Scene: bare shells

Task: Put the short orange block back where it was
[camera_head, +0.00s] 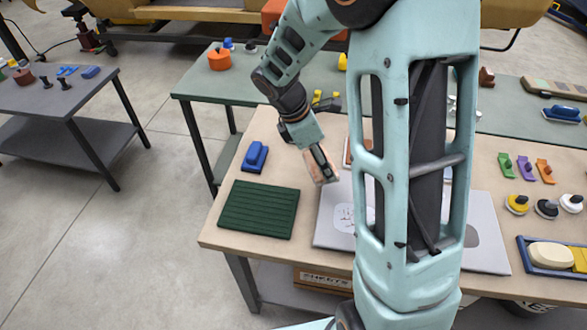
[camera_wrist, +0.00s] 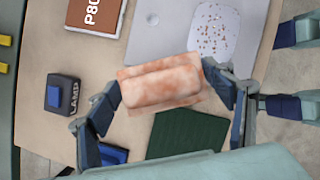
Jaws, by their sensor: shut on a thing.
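My gripper (camera_head: 321,164) is shut on a short, mottled orange-pink block with whitish patches. The block (camera_wrist: 160,82) spans both fingers in the wrist view, and its end shows at the fingertips in the head view. My gripper holds it over the workbench, near the left edge of the grey panel (camera_head: 330,222). In the wrist view the block lies between that panel (camera_wrist: 155,35) and the ribbed dark green mat (camera_wrist: 187,135). I cannot tell how high above the bench it is. My arm hides part of the panel.
The green mat (camera_head: 257,210) lies at the bench's front left, with a blue block (camera_head: 255,156) behind it. The wrist view shows a brown P80 piece (camera_wrist: 95,14) and a LAMP box (camera_wrist: 62,95). A blue tray (camera_head: 527,262) and several knobs stand at right.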

